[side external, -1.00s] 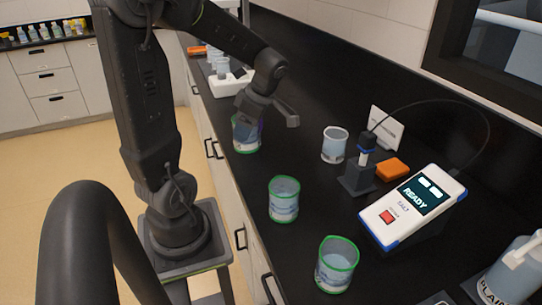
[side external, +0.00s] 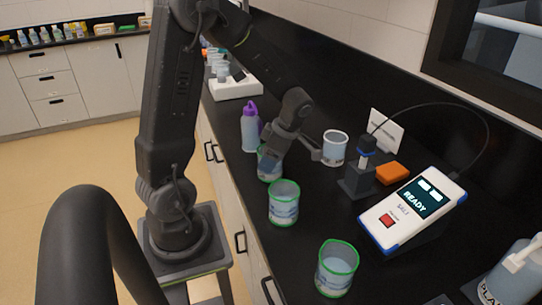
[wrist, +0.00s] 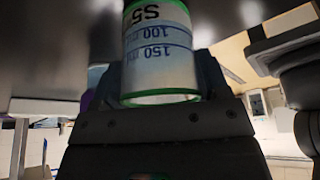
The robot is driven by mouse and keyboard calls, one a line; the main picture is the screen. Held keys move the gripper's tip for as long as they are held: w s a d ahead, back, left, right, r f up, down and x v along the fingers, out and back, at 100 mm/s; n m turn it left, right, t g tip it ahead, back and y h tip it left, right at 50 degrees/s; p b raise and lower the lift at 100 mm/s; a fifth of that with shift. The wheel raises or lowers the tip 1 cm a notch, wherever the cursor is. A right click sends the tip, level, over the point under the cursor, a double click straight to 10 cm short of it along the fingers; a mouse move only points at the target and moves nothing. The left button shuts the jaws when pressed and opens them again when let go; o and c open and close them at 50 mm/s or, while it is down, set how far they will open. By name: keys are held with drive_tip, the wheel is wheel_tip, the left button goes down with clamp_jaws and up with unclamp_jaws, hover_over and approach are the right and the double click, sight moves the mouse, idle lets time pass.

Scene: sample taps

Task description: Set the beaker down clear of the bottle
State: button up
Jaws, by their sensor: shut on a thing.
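My gripper (side external: 284,148) is shut on a green-rimmed beaker (side external: 268,170), whose upper part is partly covered by the gripper in the side view. In the wrist view the held beaker (wrist: 158,62) shows an S5 mark, volume lines and a green rim between my fingers. I cannot tell whether its base touches the counter. The bottle (side external: 250,130), clear with a purple cap, stands upright behind and left of the held beaker. A small gap seems to lie between them, though they are close in the picture.
Another green-rimmed beaker (side external: 283,204) stands close in front of the held one, and a further one (side external: 337,268) nearer the camera. A white-rimmed beaker (side external: 335,148), probe stand (side external: 358,182), orange block (side external: 392,173) and salt meter (side external: 412,208) stand to the right on the black counter.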

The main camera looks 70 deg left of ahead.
drive_tip(key=shift+f, duration=0.1)
drive_tip(key=o, duration=1.4)
drive_tip(key=shift+c, duration=0.2)
drive_tip(key=v, duration=1.1)
drive_tip(key=s+d+r+m+t+h, duration=0.1)
drive_tip(key=s+d+m+t, duration=0.3)
drive_tip(key=d+m, duration=0.4)
drive_tip(key=s+d+r+m+t+h, duration=0.1)
drive_tip(key=s+d+r+m+t, duration=0.3)
drive_tip(key=m, duration=1.6)
drive_tip(key=shift+s+d+r+m+t+h, duration=0.15)
drive_tip(key=shift+s+d+m+t+h, duration=0.35)
drive_tip(key=shift+d, duration=1.65)
drive_tip(key=shift+s, duration=0.1)
